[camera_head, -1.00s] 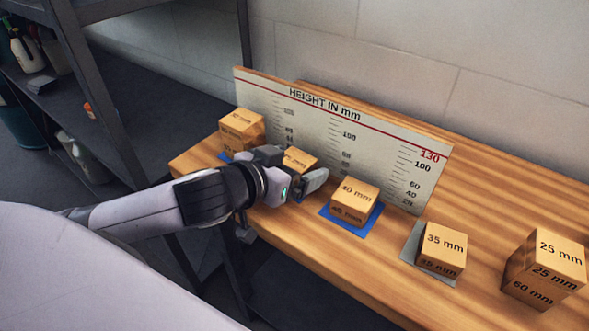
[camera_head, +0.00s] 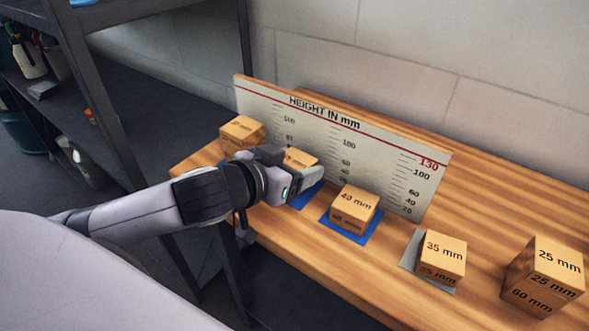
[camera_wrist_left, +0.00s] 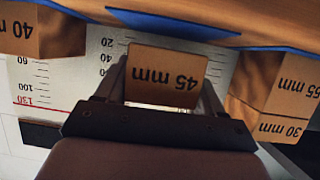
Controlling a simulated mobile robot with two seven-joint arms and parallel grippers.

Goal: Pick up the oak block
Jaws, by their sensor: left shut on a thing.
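The wooden block marked 45 mm (camera_head: 301,157) is between the fingers of my left gripper (camera_head: 302,173), which is shut on it. In the left wrist view the block (camera_wrist_left: 166,76) sits squarely between the two fingers, its label upside down. A blue mat (camera_head: 306,196) shows below and beside the gripper; the arm and fingers hide part of the mat and block. I cannot tell how far the block is above the mat. My right gripper is not in view.
A 40 mm block (camera_head: 355,205) stands on another blue mat (camera_head: 331,225), close on the right. A 35 mm block (camera_head: 443,255) and a two-block stack (camera_head: 545,272) stand farther right. Another stack (camera_head: 242,132) is on the left. The height board (camera_head: 385,150) stands close behind.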

